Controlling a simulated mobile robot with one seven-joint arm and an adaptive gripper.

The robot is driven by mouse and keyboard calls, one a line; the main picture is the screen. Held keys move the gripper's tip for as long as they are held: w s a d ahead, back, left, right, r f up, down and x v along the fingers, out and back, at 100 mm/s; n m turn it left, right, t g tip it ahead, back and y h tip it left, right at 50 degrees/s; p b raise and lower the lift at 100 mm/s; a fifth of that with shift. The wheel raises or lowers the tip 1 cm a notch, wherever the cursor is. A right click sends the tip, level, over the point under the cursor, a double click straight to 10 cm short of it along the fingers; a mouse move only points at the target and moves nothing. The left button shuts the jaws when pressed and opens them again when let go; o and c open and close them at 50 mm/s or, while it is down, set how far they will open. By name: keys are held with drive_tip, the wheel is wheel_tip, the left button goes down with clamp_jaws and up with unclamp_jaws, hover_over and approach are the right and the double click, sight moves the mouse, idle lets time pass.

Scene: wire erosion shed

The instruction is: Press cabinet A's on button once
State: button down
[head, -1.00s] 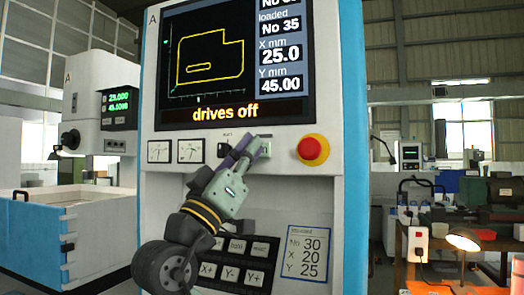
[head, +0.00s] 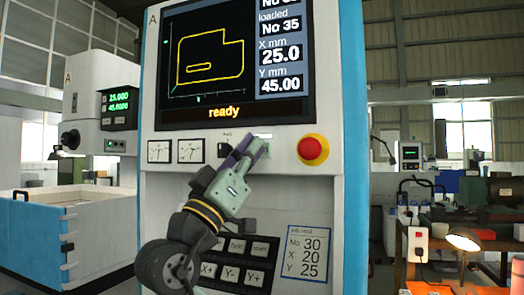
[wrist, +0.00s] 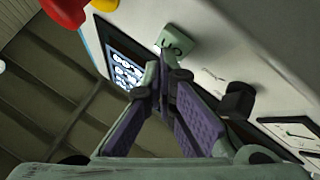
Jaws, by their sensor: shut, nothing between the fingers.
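Cabinet A (head: 350,110) is a white and blue control cabinet marked "A". Its screen (head: 215,70) reads "ready" in its bottom line. The pale green on button (wrist: 178,40) shows in the wrist view just beyond my fingertips. In the head view my fingers largely cover the button, and a thin pale strip (head: 264,135) shows above them. My gripper (head: 256,147) is shut and empty, tilted up toward the panel, with its tips at the button's lower edge in the wrist view (wrist: 163,66). Whether they touch it I cannot tell.
A red emergency stop (head: 313,149) on a yellow base sits just right of my fingers. A black switch (head: 224,150) and two dials (head: 190,151) are to their left. A keypad (head: 240,255) and a job card (head: 308,252) are below.

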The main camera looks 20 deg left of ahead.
drive_tip(key=shift+s, duration=0.75)
drive_tip(key=shift+s+a+b, duration=0.15)
drive_tip(key=shift+s+b, duration=0.35)
drive_tip(key=shift+s, duration=2)
